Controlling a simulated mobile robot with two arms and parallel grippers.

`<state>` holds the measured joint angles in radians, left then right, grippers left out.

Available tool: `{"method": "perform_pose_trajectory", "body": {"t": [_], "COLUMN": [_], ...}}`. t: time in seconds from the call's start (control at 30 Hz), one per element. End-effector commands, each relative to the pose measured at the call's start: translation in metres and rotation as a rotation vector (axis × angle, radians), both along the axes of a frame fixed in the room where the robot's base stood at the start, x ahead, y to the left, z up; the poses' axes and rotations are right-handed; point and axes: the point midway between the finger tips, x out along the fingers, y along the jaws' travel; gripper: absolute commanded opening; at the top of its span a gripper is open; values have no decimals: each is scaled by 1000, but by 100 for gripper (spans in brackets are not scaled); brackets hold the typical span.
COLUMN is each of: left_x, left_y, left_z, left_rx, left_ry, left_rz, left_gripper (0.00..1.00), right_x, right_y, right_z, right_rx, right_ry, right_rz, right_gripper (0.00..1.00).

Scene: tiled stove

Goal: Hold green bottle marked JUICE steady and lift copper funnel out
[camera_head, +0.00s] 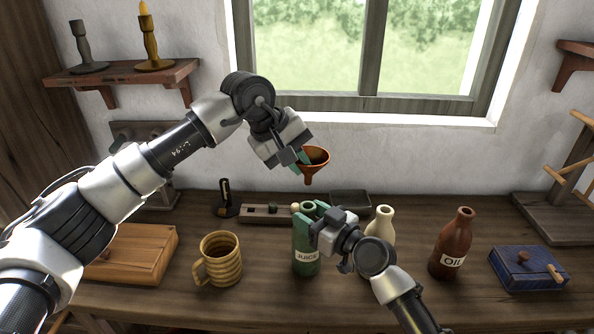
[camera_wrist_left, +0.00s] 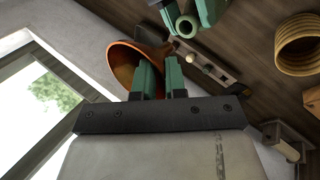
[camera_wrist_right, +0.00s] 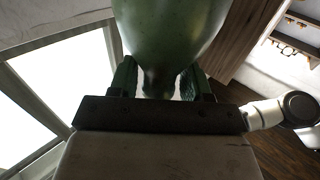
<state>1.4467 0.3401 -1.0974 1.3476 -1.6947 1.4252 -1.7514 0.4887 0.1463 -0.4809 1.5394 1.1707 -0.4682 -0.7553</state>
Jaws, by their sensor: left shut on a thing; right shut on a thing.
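The green bottle (camera_head: 306,262) marked JUICE stands upright on the wooden table. My right gripper (camera_head: 318,222) is shut on its upper part; the bottle (camera_wrist_right: 170,35) fills the top of the right wrist view. The copper funnel (camera_head: 316,160) is in the air above the bottle, apart from it, its spout pointing down. My left gripper (camera_head: 300,160) is shut on the funnel at its rim. In the left wrist view the funnel (camera_wrist_left: 124,62) is between and beside the green fingers (camera_wrist_left: 161,80). The bottle's open mouth (camera_wrist_left: 186,27) shows there, clear of the funnel.
A ribbed mug (camera_head: 221,260) and wooden box (camera_head: 130,252) stand left of the bottle. A cream bottle (camera_head: 384,222) is partly hidden behind my right arm. A brown OIL bottle (camera_head: 455,245) and blue box (camera_head: 527,268) stand right. A window (camera_head: 370,104) is behind.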

Motion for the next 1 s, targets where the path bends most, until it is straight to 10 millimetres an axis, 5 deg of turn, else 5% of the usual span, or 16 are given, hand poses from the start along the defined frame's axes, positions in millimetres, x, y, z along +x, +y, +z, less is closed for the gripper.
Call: {"method": "perform_pose_trajectory", "body": {"t": [0.27, 0.3, 0.47, 0.77, 1.0], "left_x": [0, 0, 0, 0, 0], "left_y": [0, 0, 0, 0, 0], "left_z": [5, 5, 5, 5, 5], "left_rx": [0, 0, -1, -1, -1], "left_ry": [1, 1, 0, 0, 0], "left_rz": [-1, -1, 0, 0, 0], "left_gripper": [0, 0, 0, 0, 0], "right_x": [0, 0, 0, -1, -23], "right_y": [0, 0, 0, -1, -26], "right_z": [-3, -3, -2, -1, -2], "right_rx": [-3, -3, -2, -1, -5], "right_ry": [6, 6, 3, 2, 2], "right_rz": [1, 1, 1, 0, 0], "right_gripper": [6, 53, 78, 78, 78]}}
